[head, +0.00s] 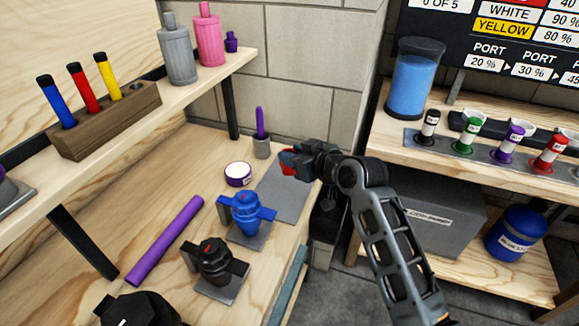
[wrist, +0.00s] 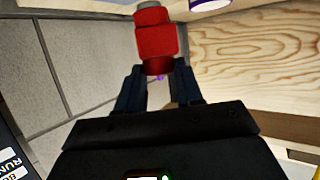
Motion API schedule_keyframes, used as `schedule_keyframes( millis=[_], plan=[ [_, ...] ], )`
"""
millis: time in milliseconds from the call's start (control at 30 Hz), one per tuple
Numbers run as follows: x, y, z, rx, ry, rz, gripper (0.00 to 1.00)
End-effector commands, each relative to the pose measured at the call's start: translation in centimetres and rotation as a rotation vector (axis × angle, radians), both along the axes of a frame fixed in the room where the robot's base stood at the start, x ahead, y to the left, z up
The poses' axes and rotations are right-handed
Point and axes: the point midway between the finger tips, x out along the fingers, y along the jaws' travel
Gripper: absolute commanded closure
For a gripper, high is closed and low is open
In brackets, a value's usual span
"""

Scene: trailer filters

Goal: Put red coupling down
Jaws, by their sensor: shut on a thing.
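The red coupling (head: 286,161) is in my gripper (head: 297,163) in the head view, over the far end of a grey plate (head: 281,198) on the wooden bench. Part of the coupling is hidden behind the gripper. In the wrist view the red coupling (wrist: 155,42), with a grey end, sits between the fingertips of my gripper (wrist: 157,75), which is shut on it. I cannot tell from these views how high it is above the plate.
A blue valve-like part (head: 247,212) and a black one (head: 215,260) stand on grey bases nearby. A concrete-block wall (head: 298,115) is behind.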

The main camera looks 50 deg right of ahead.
Motion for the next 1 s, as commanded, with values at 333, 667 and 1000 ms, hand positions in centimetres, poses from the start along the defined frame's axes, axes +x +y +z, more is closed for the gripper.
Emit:
schedule_keyframes(
  millis=[333,667,1000],
  plan=[
    [1.0,0.4,-3.0,0.002,0.003,-0.002,1.00],
    [1.0,0.5,-4.7,0.000,0.000,0.000,1.00],
    [1.0,0.5,-5.0,0.000,0.000,-0.001,0.54]
  ],
)
